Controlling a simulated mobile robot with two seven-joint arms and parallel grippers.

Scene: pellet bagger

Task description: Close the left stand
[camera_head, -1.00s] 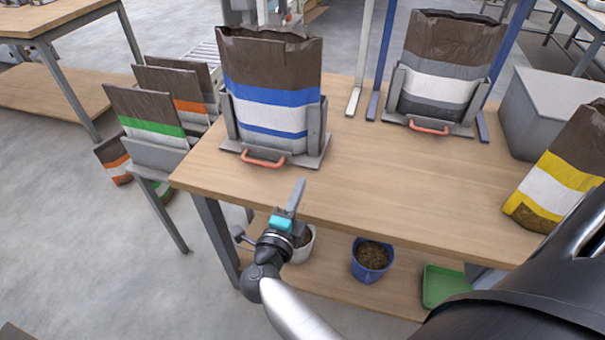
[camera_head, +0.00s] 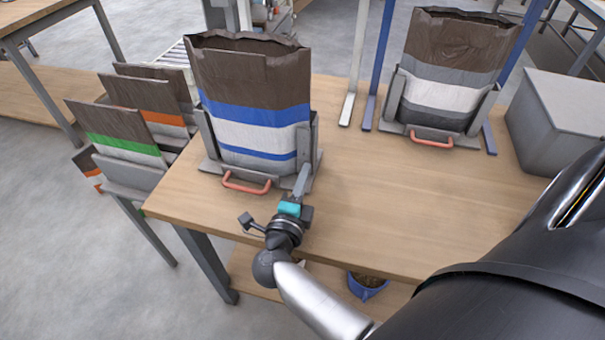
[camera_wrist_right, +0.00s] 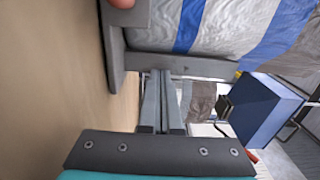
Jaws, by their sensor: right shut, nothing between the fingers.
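The left stand (camera_head: 212,167) is grey, with a base plate, upright side arms and a red handle (camera_head: 246,187) at its front. It holds a brown bag (camera_head: 250,85) with blue and white bands, its top open. My right gripper (camera_head: 303,170) is shut and empty, its fingers at the front right corner of this stand. In the right wrist view the shut fingers (camera_wrist_right: 163,75) reach to the grey stand edge (camera_wrist_right: 185,65), below the banded bag (camera_wrist_right: 215,28). I cannot tell whether they touch it. My left gripper is not in view.
The right stand (camera_head: 432,142) holds a brown bag with grey and white bands. A grey box (camera_head: 560,115) stands at the table's right. The wooden table top (camera_head: 365,205) is clear between. Several bags stand in a rack (camera_head: 130,175) at the left.

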